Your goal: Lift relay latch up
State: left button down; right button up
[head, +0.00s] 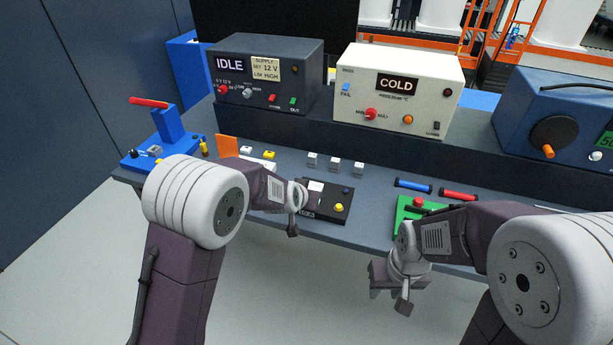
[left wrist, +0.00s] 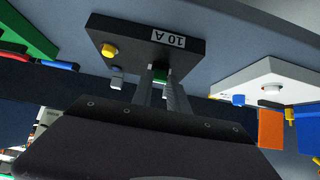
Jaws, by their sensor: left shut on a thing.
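The relay is a flat black box (head: 327,209) at the front middle of the bench, with a yellow button, a small blue knob and a white label. In the left wrist view the black box (left wrist: 185,42) shows upside down, its label reading 10 A. My left gripper (head: 299,207) is over the left part of the box. In the left wrist view its two fingers (left wrist: 162,82) are shut on a small part with a green patch between them. The fingers hide most of that part, likely the latch. My right gripper (head: 395,292) hangs before the bench's front edge, away from the relay; its jaw gap is unclear.
A blue lever device (head: 172,140) stands at the left. Dark IDLE (head: 265,85) and cream COLD (head: 420,108) units stand behind.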

pick_arm(q)
jog(key=shift+w+d+r+g+y+p, duration=0.1)
jog(key=shift+w+r+g+p, duration=0.25)
jog(key=shift+p, duration=2.3)
jog(key=shift+w+d+r+g+y+p, duration=0.1)
jog(key=shift+r+g+p, duration=0.4)
jog(key=shift+p, duration=2.1)
jog(key=shift+w+r+g+y+p, duration=0.1)
jog(key=shift+w+r+g+p, duration=0.3)
jog(key=shift+p, duration=2.25)
jog(key=p, duration=0.7)
jog(key=shift+f+g, duration=0.25)
jog(key=shift+f, duration=0.1)
jog(key=shift+f+p, duration=0.3)
jog(key=shift+p, duration=0.25)
jog(key=shift+s+f, duration=0.15)
jog(key=c, duration=1.5)
grip_release()
jog(key=shift+o, duration=1.1)
jog(key=shift+s, duration=0.15)
